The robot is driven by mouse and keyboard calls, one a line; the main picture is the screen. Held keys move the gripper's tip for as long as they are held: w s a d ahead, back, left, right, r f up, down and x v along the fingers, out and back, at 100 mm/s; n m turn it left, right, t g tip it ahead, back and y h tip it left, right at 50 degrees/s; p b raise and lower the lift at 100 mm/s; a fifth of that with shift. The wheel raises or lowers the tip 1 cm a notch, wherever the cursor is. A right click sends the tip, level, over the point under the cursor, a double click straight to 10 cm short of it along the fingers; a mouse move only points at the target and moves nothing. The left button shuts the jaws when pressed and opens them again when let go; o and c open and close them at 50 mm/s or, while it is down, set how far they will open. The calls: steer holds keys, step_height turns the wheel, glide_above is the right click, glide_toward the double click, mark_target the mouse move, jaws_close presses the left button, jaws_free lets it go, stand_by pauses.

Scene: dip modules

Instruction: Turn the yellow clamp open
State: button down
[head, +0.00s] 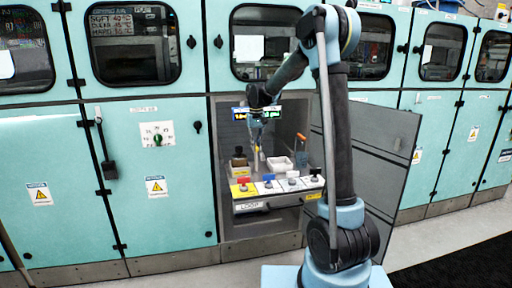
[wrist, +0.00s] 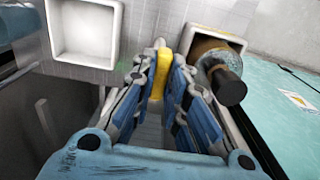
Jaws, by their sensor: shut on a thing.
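The yellow clamp (wrist: 161,72) stands upright between my fingertips in the wrist view. My gripper (wrist: 159,85) is shut on it, with a blue-padded finger on each side. The clamp's lower end is hidden between the fingers. In the head view my gripper (head: 258,138) hangs down inside the open cabinet bay, and the clamp is too small to make out clearly there.
A white open box (head: 280,164) stands right of my gripper. The grey door (head: 372,160) hangs open on the right.

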steer(key=c, duration=1.6)
jaws_free()
step_height(320, 180, up, 12)
steer(key=shift+d, duration=0.1)
